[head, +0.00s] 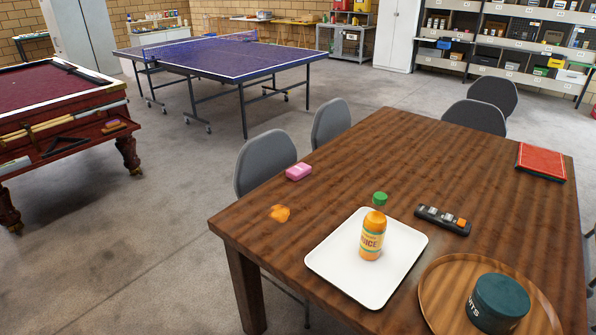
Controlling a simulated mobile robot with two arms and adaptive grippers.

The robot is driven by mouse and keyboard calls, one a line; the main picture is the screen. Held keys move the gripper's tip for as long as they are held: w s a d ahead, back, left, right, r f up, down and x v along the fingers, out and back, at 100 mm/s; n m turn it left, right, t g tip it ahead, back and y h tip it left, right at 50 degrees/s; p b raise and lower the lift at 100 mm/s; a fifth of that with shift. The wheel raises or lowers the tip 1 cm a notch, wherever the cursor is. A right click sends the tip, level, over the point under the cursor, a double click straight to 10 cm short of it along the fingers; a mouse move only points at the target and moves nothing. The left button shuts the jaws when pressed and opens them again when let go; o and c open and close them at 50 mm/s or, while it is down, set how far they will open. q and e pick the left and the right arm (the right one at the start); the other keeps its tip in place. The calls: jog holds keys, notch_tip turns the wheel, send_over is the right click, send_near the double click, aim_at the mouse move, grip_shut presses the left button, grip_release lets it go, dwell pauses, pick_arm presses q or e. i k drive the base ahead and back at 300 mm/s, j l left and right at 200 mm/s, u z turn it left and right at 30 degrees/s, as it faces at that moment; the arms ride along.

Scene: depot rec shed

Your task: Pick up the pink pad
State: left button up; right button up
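The pink pad (298,172) is a small rounded block. It lies on the brown wooden table (470,155), near the table's left edge and close to a grey chair. Nothing touches it or covers it. Neither of my grippers shows in the head view.
A white tray (335,262) holds a juice bottle (373,234). A black remote-like bar (443,220), a round wooden tray (436,300) with a teal tin (498,303), and a red book (541,161) lie rightward. Grey chairs (266,161) line the table.

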aim_at(296, 173)
jog(key=i+j+u, duration=0.7)
jog(key=j+u, duration=0.15)
jog(key=i+j+u, duration=0.25)
jog(key=i+u, duration=0.55)
jog(key=i+j+z, duration=0.15)
jog(key=i, duration=0.3)
jog(key=i+j+z, duration=0.15)
jog(key=i, duration=0.3)
jog(key=i+j+z, duration=0.1)
jog(key=i, duration=0.3)
jog(key=i+z, duration=0.2)
jog(key=z, duration=0.3)
jog(key=i+z, duration=0.15)
jog(key=z, duration=0.35)
jog(key=i+j+z, duration=0.15)
jog(key=z, duration=0.35)
jog(key=i+j+z, duration=0.15)
jog(key=z, duration=0.35)
jog(key=j, duration=0.1)
